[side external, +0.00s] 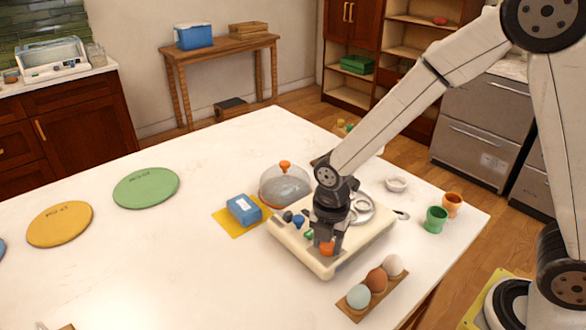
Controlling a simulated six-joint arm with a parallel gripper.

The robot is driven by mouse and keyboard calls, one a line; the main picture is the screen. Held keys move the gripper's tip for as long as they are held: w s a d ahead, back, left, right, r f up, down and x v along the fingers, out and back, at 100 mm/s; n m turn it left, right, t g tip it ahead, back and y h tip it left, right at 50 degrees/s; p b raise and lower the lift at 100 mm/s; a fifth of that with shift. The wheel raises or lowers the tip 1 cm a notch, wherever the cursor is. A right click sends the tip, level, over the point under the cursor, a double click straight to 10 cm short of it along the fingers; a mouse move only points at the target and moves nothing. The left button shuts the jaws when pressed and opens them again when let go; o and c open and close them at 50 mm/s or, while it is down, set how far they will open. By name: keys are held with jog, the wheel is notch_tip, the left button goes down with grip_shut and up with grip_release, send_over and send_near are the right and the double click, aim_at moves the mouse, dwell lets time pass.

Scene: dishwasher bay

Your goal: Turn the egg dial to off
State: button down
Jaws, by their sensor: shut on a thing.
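A cream cooker unit (318,264) stands on the white table, with coloured dials along its front edge. My gripper (327,242) points down over the front right of the unit. It is shut on the orange dial (327,250), which is partly hidden by the fingers. A green dial (309,236), a blue dial (298,222) and a dark dial (287,216) lie in a row to the left. Which one is the egg dial, and any dial markings, cannot be read. A silver pan (362,209) sits on the unit behind my gripper.
An egg holder (351,309) with three eggs lies in front right. A glass dome (273,190) and a blue block on a yellow mat (222,219) are left of the unit. Green (435,220) and orange (452,204) cups stand right. The table's left is mostly clear besides round mats.

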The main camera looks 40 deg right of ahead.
jog(key=c, duration=0.5)
grip_release()
jog(key=shift+r, duration=0.15)
jog(key=shift+r, duration=3.8)
jog(key=s+d+m, duration=0.1)
jog(key=m, duration=0.2)
jog(key=d+f+m+t, duration=0.1)
jog(key=d+m, duration=0.1)
jog(key=m, duration=0.2)
jog(key=s+d+f+m, duration=0.1)
jog(key=d+m, duration=0.1)
jog(key=m, duration=0.2)
jog(key=shift+s+d, duration=0.15)
jog(key=shift+s, duration=0.2)
jog(key=s+d+m, duration=0.1)
jog(key=m, duration=0.3)
jog(key=s+d+f+m+t, duration=0.1)
jog(key=m, duration=0.2)
jog(key=s+d+f+m, duration=0.1)
jog(key=d+m, duration=0.1)
jog(key=m, duration=0.2)
jog(key=shift+s+d+m+t, duration=0.1)
jog(key=shift+s+m+t, duration=0.2)
jog(key=shift+s, duration=0.05)
